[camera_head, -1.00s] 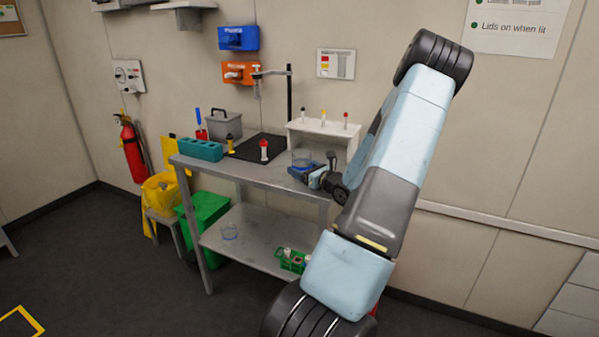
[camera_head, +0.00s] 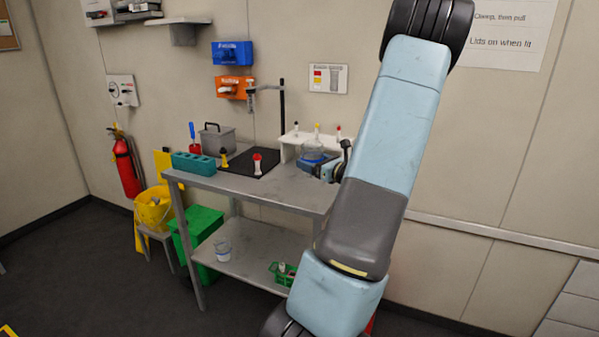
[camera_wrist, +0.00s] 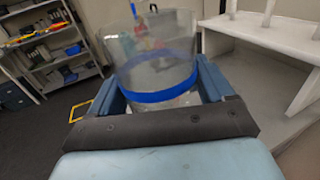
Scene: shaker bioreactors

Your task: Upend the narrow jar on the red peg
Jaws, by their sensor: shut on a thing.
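My gripper (camera_wrist: 160,95) is shut on a clear jar (camera_wrist: 155,62) with a blue band; dark blue fingers press on both its sides. In the head view the jar (camera_head: 312,146) is held above the bench, in front of the white peg rack (camera_head: 288,151). I cannot tell which way its mouth faces. A red-topped peg (camera_head: 257,163) stands on the black mat, left of the jar and apart from it. A smaller red-topped peg (camera_head: 338,132) stands on the rack, near my gripper.
A yellow-topped peg (camera_head: 224,158) and a teal block (camera_head: 194,163) stand left on the bench (camera_head: 290,190). A grey box (camera_head: 216,140) and a dark stand (camera_head: 282,110) are behind. The bench front is mostly clear. A green rack (camera_head: 283,273) is on the lower shelf.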

